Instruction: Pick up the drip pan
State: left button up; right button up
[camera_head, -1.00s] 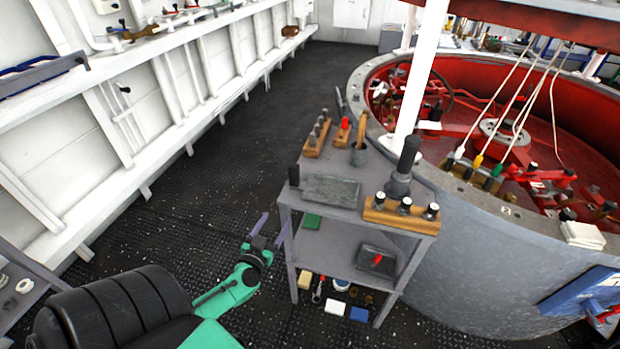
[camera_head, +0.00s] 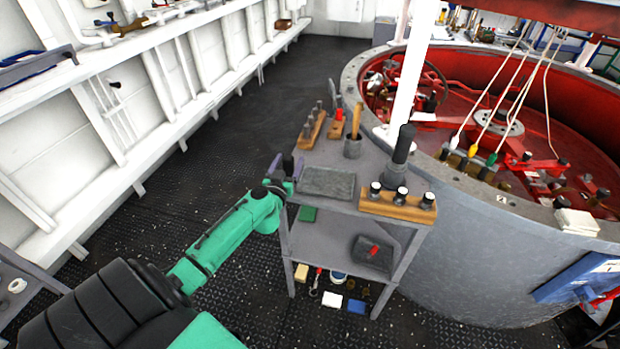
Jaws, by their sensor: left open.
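A shallow grey rectangular pan (camera_head: 328,183), which looks like the drip pan, lies flat on the top of a grey shelf cart (camera_head: 345,157). My left gripper (camera_head: 287,167) is at the cart's left edge, just left of the pan. Its purple fingers are apart, and I see nothing held between them. I cannot tell from this view whether a finger touches the pan or the cart. The green wrist covers part of the cart's left corner. My right gripper is not in view.
Wooden racks (camera_head: 315,126) (camera_head: 397,205), a cup with a handle (camera_head: 352,146) and a dark cylinder (camera_head: 399,160) share the cart top. A dark tray (camera_head: 372,252) with a red item is on the shelf below. A large round drum (camera_head: 470,250) stands right. Open floor lies left.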

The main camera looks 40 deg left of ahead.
pick_arm(q)
jog(key=shift+w, duration=0.1)
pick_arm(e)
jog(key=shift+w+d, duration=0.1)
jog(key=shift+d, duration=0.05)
pick_arm(q)
grip_shut()
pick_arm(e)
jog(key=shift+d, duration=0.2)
